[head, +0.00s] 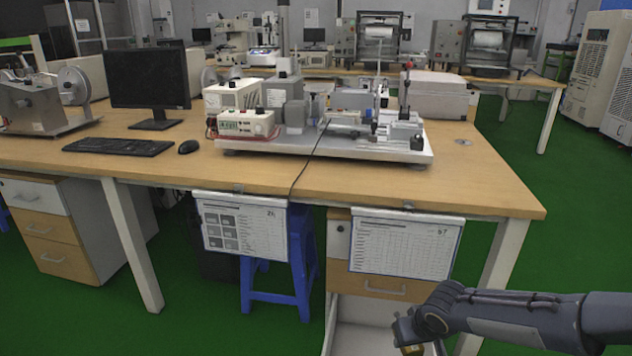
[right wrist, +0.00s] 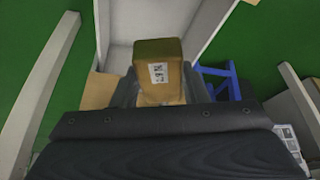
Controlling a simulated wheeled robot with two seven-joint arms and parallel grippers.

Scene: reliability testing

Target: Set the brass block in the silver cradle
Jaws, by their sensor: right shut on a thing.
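The brass block (right wrist: 158,74) is in my right gripper (right wrist: 157,90), held between its two dark fingers in the right wrist view. A white label with dark print is on its face. In the head view only a small part of the block (head: 412,350) shows at the bottom edge, below my right gripper (head: 418,342). That gripper is low, in front of the desk and over the open drawer. I cannot clearly single out the silver cradle; grey metal fixtures (head: 400,132) stand at the right end of the bench apparatus. My left gripper is not in view.
The wooden desk (head: 485,190) has bare room right of the apparatus base plate (head: 300,148). A monitor (head: 148,78), keyboard (head: 118,146) and mouse (head: 188,147) are at left. The white drawer (head: 355,338) stands open; a blue stool (head: 275,292) is under the desk.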

